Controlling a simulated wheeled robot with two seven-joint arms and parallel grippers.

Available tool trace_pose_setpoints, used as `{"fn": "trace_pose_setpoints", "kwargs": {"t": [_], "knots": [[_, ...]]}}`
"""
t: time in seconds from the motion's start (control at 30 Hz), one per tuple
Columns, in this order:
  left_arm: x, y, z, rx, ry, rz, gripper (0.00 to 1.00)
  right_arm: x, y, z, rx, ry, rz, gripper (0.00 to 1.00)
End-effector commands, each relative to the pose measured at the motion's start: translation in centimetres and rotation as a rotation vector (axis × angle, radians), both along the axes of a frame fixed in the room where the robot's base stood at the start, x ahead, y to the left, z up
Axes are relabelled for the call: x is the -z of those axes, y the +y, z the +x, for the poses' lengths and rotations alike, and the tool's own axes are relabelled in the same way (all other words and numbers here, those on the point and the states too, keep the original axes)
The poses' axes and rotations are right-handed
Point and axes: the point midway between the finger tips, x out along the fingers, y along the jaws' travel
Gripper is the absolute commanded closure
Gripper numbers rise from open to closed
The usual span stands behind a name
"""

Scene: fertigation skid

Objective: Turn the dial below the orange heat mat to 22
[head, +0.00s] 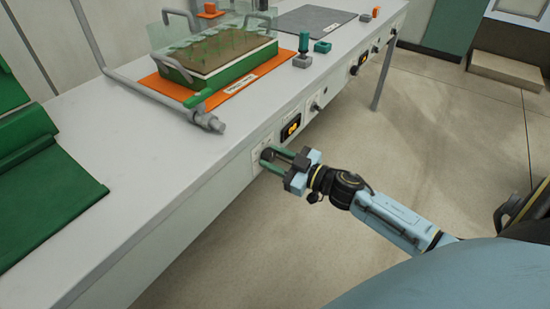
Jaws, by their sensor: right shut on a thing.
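The orange heat mat (236,87) lies on the white bench, under a green seed tray (214,70) of brown soil with small seedlings. Below it, on the bench's front panel, the dial (267,154) sits on a pale scale plate. My right gripper (269,158) comes in from the right and its green fingers are shut on the dial. The fingers hide much of the dial, and its setting cannot be read. My left gripper is not in view.
A black switch with a yellow-orange display (291,127) sits right of the dial. A grey pipe frame (153,97) surrounds the tray's left side. A grey mat (313,20) lies farther back. Green folded sheets (45,190) lie at left. The floor in front is clear.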

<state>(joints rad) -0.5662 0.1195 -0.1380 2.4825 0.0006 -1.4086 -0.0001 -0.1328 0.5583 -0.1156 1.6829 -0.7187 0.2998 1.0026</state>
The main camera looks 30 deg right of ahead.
Motion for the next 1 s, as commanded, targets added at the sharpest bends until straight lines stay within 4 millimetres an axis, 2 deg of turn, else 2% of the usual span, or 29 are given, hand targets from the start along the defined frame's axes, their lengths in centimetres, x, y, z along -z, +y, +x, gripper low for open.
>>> {"fn": "trace_pose_setpoints", "kwargs": {"t": [0.27, 0.7, 1.0], "knots": [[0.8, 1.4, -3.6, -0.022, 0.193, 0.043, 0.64, -0.2, 0.0, 0.0, 0.0, -0.042, -0.103, 0.87], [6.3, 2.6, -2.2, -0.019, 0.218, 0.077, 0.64, -0.2, 0.0, 0.0, 0.001, -0.192, -0.465, 0.87], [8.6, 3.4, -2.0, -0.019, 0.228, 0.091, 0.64, -0.2, 0.0, 0.0, 0.0, -0.301, -0.73, 0.87]]}}
